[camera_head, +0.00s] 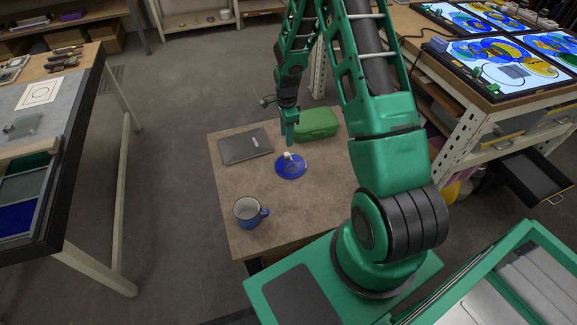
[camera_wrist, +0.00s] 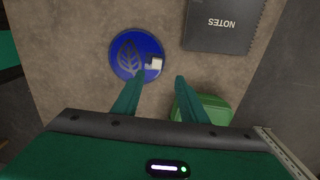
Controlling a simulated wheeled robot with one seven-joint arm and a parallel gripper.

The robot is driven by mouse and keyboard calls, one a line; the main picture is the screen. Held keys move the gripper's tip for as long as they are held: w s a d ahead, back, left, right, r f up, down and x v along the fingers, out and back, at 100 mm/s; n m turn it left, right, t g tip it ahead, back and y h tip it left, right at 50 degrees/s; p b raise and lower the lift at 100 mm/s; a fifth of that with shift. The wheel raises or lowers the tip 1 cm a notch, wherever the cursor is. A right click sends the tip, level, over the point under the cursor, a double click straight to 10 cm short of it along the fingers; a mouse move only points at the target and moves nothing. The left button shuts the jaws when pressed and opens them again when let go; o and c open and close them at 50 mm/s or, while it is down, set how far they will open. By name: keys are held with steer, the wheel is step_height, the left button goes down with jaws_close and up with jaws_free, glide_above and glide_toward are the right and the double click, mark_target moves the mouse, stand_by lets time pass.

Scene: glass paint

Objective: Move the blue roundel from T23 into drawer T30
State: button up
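The blue roundel (camera_head: 291,170) lies flat on the small brown table (camera_head: 235,188), which I take to be T23. My gripper (camera_head: 288,143) points down above the table, close to the roundel in the head view. In the wrist view my gripper (camera_wrist: 160,79) is open, its fingers apart with nothing between them, the left one overlapping the roundel's lower edge. An open drawer (camera_head: 537,182) shows at the far right; no T30 label is readable.
A dark notebook (camera_head: 246,146), a green case (camera_head: 316,123) and a blue mug (camera_head: 248,212) share the small table. A workbench (camera_head: 60,180) stands left. A rack with lit glass panels (camera_head: 500,65) stands right, the drawer jutting from beneath. Floor shows left of the table.

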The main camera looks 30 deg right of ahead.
mark_target(287, 153)
steer(key=shift+s+a+f, duration=0.1)
steer(key=shift+s+f, duration=0.05)
steer(key=shift+f, duration=1.95)
steer(key=shift+s+a+f, duration=0.1)
steer(key=shift+s+f, duration=0.05)
steer(key=shift+f, duration=1.95)
jaws_close()
